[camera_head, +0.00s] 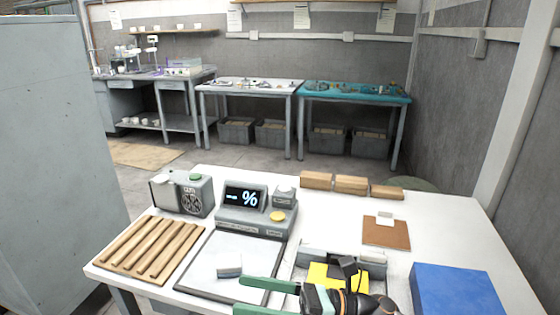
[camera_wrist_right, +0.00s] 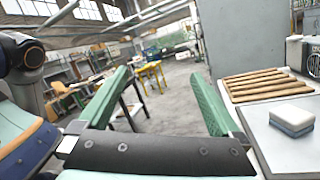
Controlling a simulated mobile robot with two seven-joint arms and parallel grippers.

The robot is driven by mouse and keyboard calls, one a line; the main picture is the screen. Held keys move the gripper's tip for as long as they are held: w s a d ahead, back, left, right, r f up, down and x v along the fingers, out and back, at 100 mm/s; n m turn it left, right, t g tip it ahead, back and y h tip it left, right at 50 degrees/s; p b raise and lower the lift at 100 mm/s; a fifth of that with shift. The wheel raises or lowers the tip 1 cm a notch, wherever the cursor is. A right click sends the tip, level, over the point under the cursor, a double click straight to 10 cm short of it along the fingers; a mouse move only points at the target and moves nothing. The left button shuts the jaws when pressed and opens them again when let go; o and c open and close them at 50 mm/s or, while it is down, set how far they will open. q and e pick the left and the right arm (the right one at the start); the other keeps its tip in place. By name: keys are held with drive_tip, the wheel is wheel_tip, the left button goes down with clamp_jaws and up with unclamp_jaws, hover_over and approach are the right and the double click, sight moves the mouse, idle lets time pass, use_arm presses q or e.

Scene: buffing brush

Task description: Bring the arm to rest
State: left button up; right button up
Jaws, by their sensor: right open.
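My right gripper (camera_head: 240,295) is at the front edge of the white table, in front of the grey mat. Its two green fingers are spread apart and point left. In the right wrist view the fingers (camera_wrist_right: 160,78) are open with nothing between them. A small block (camera_head: 229,265) with a pale top lies on the mat, just beyond the fingers and apart from them. In the right wrist view this block (camera_wrist_right: 291,120) has a white upper layer and a blue-grey lower layer. My left gripper is not in view.
A wooden slatted rack (camera_head: 150,247) is at the left. A display unit (camera_head: 255,212) and a grey box (camera_head: 182,193) stand behind the mat. A yellow-and-grey fixture (camera_head: 340,270) is beside my right arm. A blue block (camera_head: 455,290) and brown pad (camera_head: 386,232) are at right.

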drive_tip(key=w+d+f+m+t+h+p, duration=0.15)
drive_tip(key=d+f+m+t+h, duration=0.5)
drive_tip(key=m, duration=0.85)
drive_tip(key=w+d+f+m+t+h+p, duration=0.15)
drive_tip(key=d+f+m+t+h, duration=0.25)
drive_tip(key=m+t, duration=0.85)
drive_tip(key=s+d+f+m+g+h, duration=0.4)
drive_tip(key=s+d+f+m+g, duration=0.1)
drive_tip(key=s+f+m, duration=0.3)
drive_tip(key=s+d+f+m+g+h, duration=0.3)
drive_tip(key=s+d+f+m+g, duration=0.2)
drive_tip(key=s+f+m, duration=0.3)
wheel_tip(320, 180, down, 4)
drive_tip(key=m, duration=0.3)
drive_tip(key=shift+s+d+r+g+h+p, duration=0.2)
drive_tip(key=shift+r+g+h+p, duration=0.1)
drive_tip(key=shift+h+p, duration=0.1)
drive_tip(key=shift+w, duration=0.1)
